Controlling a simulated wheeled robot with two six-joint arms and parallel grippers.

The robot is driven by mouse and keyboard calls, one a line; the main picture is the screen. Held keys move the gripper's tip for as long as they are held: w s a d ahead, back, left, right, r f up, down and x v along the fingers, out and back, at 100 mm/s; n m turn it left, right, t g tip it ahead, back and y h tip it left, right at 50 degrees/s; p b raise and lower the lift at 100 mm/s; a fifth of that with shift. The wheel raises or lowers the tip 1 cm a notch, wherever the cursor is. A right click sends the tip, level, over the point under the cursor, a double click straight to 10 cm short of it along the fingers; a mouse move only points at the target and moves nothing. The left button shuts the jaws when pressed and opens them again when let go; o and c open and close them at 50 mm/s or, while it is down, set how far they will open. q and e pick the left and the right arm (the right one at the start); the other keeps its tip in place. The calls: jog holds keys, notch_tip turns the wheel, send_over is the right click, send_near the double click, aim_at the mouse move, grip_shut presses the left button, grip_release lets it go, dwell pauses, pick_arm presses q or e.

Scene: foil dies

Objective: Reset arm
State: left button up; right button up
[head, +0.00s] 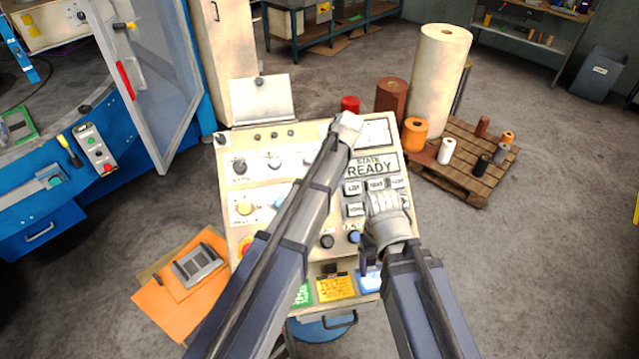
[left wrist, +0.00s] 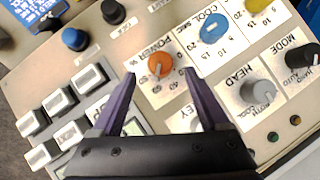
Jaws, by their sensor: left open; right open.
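The beige control panel (head: 228,185) stands in front of me, with a screen (head: 373,166) reading "STATE READY". My left arm lies diagonally over it, and its end is near the panel's top edge; the fingers are hidden in the head view. In the left wrist view, my left gripper (left wrist: 160,77) is open and empty, with two purple fingers apart. The orange POWER knob (left wrist: 161,65) shows between and just beyond the fingertips; I cannot tell whether they touch it. My right gripper (head: 386,212) is over the panel's right side, by the white keys (head: 354,188). Its fingers are hardly visible.
A blue machine (head: 150,125) with an open clear door stands at left. A wooden pallet (head: 470,185) with foil rolls is at right. An orange sheet (head: 165,315) lies at lower left. The grey floor (head: 560,240) at right is clear.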

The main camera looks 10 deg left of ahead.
pick_arm(q)
jog(key=shift+d+r, duration=0.2)
jog(key=shift+r, duration=0.4)
pick_arm(e)
jog(key=shift+r, duration=0.6)
